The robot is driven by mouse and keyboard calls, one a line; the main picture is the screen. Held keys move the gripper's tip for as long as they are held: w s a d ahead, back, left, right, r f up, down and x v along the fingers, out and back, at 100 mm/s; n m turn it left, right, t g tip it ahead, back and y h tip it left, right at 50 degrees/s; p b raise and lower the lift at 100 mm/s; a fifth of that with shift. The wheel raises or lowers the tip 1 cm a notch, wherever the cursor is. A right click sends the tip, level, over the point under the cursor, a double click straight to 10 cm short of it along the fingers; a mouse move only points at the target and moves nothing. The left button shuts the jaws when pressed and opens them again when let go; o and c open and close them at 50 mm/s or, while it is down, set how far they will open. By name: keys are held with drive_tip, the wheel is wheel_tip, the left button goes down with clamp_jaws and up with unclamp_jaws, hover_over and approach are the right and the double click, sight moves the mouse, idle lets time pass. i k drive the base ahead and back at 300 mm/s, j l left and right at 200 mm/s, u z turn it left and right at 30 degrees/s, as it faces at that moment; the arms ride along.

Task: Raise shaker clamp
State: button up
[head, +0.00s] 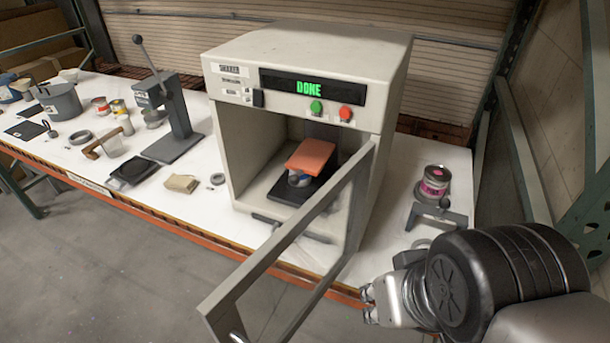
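The shaker (310,85) is a beige cabinet on the white table, with "DONE" in green on its display. Its framed door (285,245) stands open toward me. Inside, an orange-red clamp (311,155) sits over a can (299,178) on a dark plate (283,193). The clamp appears to rest on the can's top, and most of the can is hidden beneath it. My gripper (369,303) is at the lower right, outside the cabinet and right of the open door, apart from the clamp. Its fingers are small and partly hidden, so their opening is unclear.
A pink-labelled can (435,182) and a grey bracket (437,213) stand right of the shaker. A lever press (172,115), a tan block (182,183) and several containers are on the left. The open door juts past the table's orange front edge (150,215).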

sight(313, 155)
drive_tip(key=j+z, duration=0.1)
drive_tip(key=z, duration=1.15)
drive_tip(key=k+z, duration=0.1)
drive_tip(key=z, duration=0.5)
drive_tip(key=k+j+z, duration=0.1)
drive_tip(key=z, duration=1.1)
drive_tip(key=k+z, duration=0.1)
drive_tip(key=z, duration=0.55)
drive_tip(key=l+z, duration=0.1)
drive_tip(key=z, duration=0.5)
drive_tip(key=l+z, duration=0.1)
drive_tip(key=z, duration=0.5)
drive_tip(key=l+u, duration=0.1)
drive_tip(key=u, duration=0.6)
drive_tip(key=l+u, duration=0.1)
drive_tip(key=u, duration=0.6)
drive_tip(key=l+u, duration=0.1)
drive_tip(key=u, duration=1.35)
drive_tip(key=k+u, duration=0.1)
drive_tip(key=u, duration=0.6)
drive_tip(key=k+u, duration=0.1)
drive_tip(key=u, duration=1.3)
drive_tip(key=k+j+u, duration=0.1)
drive_tip(key=u, duration=0.6)
